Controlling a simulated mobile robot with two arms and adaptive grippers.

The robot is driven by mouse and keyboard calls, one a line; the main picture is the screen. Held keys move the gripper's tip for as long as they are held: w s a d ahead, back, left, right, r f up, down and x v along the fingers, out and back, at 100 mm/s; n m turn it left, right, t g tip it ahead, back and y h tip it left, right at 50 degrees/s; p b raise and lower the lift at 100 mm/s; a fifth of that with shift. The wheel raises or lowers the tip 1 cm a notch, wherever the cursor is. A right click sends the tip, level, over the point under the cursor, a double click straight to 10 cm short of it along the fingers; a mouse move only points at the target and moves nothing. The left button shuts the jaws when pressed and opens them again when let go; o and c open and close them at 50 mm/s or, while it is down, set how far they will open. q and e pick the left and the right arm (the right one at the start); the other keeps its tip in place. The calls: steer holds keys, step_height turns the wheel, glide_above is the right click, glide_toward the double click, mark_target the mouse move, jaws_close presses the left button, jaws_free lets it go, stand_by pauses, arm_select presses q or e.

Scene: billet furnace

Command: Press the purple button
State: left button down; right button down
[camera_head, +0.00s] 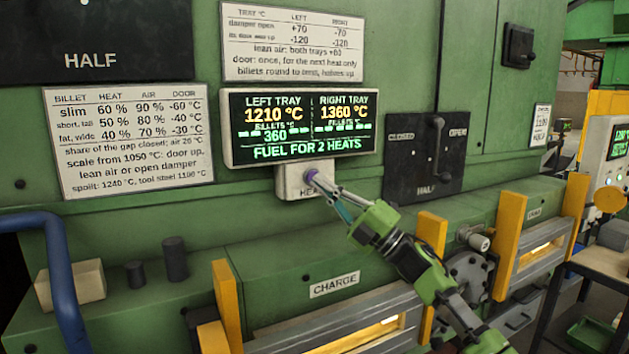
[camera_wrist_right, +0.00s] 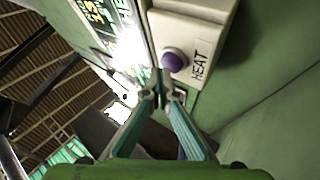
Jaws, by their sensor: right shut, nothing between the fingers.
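The purple button (camera_head: 312,176) sits on a pale box (camera_head: 290,186) labelled HEAT, under the display on the green furnace front. In the right wrist view the purple button (camera_wrist_right: 174,60) shows whole, above and slightly right of the fingertips. My right gripper (camera_head: 320,190) is shut and empty, its tips close to the button in the head view. In the right wrist view the tips of the right gripper (camera_wrist_right: 162,90) appear just beside the button; I cannot tell whether they touch it. My left gripper is not in view.
The display (camera_head: 301,126) reads left tray 1210 °C, right tray 1360 °C. A damper lever panel (camera_head: 425,158) is to the right. A charge slot (camera_head: 345,330) with yellow posts lies below. A blue pipe (camera_head: 62,275) stands at the left.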

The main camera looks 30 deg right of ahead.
steer(key=shift+s, duration=0.4)
steer(key=s+b, duration=0.2)
steer(key=s, duration=0.3)
steer(key=shift+a, duration=0.1)
stand_by(1.1)
